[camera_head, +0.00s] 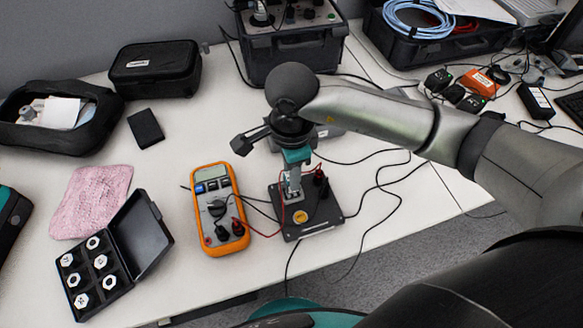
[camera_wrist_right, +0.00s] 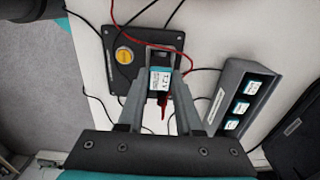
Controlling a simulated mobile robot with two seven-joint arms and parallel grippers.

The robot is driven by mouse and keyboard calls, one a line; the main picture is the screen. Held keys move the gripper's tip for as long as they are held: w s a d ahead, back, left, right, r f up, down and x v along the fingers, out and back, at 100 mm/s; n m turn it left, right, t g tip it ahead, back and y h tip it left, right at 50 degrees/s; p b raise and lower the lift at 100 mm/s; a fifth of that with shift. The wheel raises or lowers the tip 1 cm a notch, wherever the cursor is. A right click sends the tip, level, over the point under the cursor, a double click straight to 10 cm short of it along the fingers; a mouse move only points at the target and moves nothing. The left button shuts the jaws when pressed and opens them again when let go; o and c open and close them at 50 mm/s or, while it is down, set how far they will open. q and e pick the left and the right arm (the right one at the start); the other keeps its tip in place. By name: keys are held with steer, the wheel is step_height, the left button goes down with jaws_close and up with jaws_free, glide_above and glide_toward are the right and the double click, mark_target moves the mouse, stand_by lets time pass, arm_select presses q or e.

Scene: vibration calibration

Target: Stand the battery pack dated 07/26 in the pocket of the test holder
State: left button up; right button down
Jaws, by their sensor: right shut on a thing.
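My right gripper (camera_head: 292,188) points down over the test holder (camera_head: 320,218), a dark plate with a yellow round sticker and leads. In the right wrist view its fingers (camera_wrist_right: 165,65) are shut on a battery pack (camera_wrist_right: 162,82) with a white and teal label reading about "7.2V"; no date is readable. The pack is over the end of the holder plate (camera_wrist_right: 125,80) away from the sticker. My left gripper is not in view.
A grey rack (camera_wrist_right: 228,80) with several teal-labelled packs stands beside the holder. An orange multimeter (camera_head: 218,210) is left of the holder, with red and black leads around. An open case of white hex pieces (camera_head: 120,245) and a pink cloth (camera_head: 90,200) lie further left.

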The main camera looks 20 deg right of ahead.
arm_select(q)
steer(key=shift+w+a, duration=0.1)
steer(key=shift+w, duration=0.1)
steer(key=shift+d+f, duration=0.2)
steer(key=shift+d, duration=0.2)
arm_select(e)
steer(key=shift+f, duration=0.1)
arm_select(q)
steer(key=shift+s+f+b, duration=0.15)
steer(key=shift+b, duration=0.2)
arm_select(e)
steer(key=shift+f, duration=0.1)
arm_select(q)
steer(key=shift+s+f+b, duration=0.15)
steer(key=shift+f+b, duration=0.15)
arm_select(e)
steer(key=shift+f, duration=0.2)
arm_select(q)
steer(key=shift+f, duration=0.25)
arm_select(e)
steer(key=shift+f, duration=0.3)
arm_select(q)
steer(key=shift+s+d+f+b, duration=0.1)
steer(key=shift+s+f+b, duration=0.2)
steer(key=shift+b, duration=0.75)
arm_select(e)
steer(key=shift+d+f, duration=0.15)
steer(key=shift+f, duration=0.6)
